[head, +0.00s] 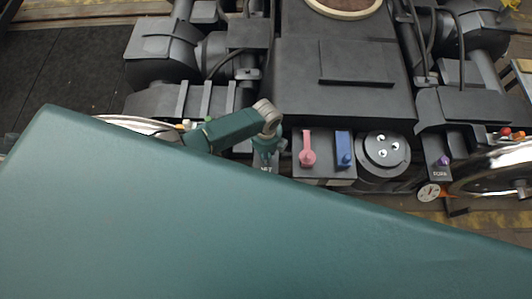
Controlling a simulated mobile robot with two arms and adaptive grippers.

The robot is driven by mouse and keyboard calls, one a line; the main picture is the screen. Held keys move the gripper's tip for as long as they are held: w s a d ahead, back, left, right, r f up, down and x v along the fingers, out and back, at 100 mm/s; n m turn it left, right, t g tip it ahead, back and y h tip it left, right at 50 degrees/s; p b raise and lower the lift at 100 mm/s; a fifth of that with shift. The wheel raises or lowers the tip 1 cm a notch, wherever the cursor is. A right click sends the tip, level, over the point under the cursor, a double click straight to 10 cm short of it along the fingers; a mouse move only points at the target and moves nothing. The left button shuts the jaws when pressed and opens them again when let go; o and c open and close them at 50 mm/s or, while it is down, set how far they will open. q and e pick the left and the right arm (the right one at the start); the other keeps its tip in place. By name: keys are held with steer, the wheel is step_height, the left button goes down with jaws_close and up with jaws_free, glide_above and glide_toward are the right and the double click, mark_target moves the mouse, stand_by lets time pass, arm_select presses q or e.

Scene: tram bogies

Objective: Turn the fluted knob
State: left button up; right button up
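My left gripper (265,158), dark teal, points down near the middle of the head view, at the end of a teal arm from the left. It is over a small dark box with a light label (266,169). Whatever is on top of that box is hidden behind the gripper, and I cannot tell whether the fingers touch or hold anything. A small purple knob (443,160) sits on another labelled dark box at the right; it is too small to tell whether it is fluted. My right gripper is not in view.
Right of the gripper are a pink lever (307,151), a blue lever (344,148) and a round dark cover (380,157) with bright bolts. A white dial gauge (428,192) and a shiny wheel (500,171) are farther right. A large teal surface of mine hides the foreground.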

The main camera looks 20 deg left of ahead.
arm_select(q)
steer(key=shift+d+m, duration=0.1)
steer(key=shift+m, duration=0.3)
steer(key=o, duration=1.2)
steer(key=shift+c, duration=0.2)
step_height(320, 180, up, 12)
